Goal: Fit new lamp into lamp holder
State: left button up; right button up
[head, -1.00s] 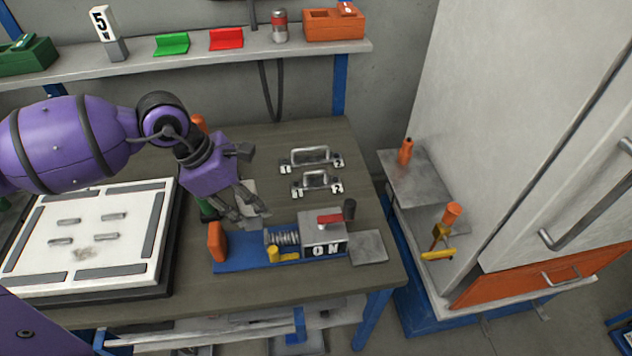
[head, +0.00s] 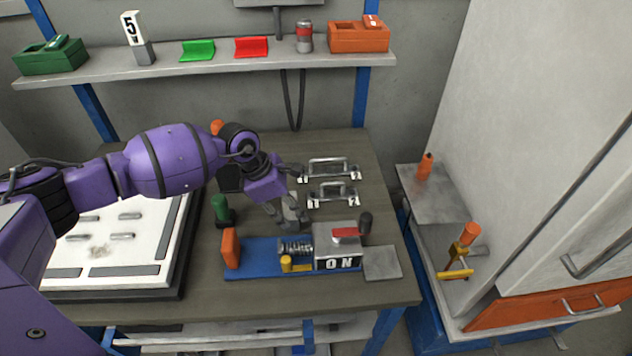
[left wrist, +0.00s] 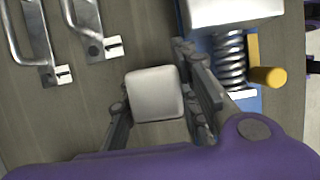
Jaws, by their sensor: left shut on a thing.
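My left gripper (head: 283,216) is shut on a pale block (head: 291,207) with a rounded square top. In the left wrist view the pale block (left wrist: 154,94) sits between the two fingers. I cannot tell whether it is the new lamp. Just in front, as seen in the head view, is a blue-based device (head: 258,262) with a coil spring (head: 295,248), an orange end plate (head: 231,248), a yellow peg (head: 287,264) and a grey box (head: 337,247) with a red lever, marked ON. I cannot tell for sure that it is the lamp holder. My right gripper is not in view.
Two metal handles (head: 333,170) lie behind right. A green-topped piece (head: 220,208) stands left of the gripper. A white panel (head: 110,262) fills the left. A grey cabinet stands right.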

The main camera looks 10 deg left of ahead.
pick_arm(q)
jog(key=shift+f, duration=0.2)
jog(key=o, duration=1.2)
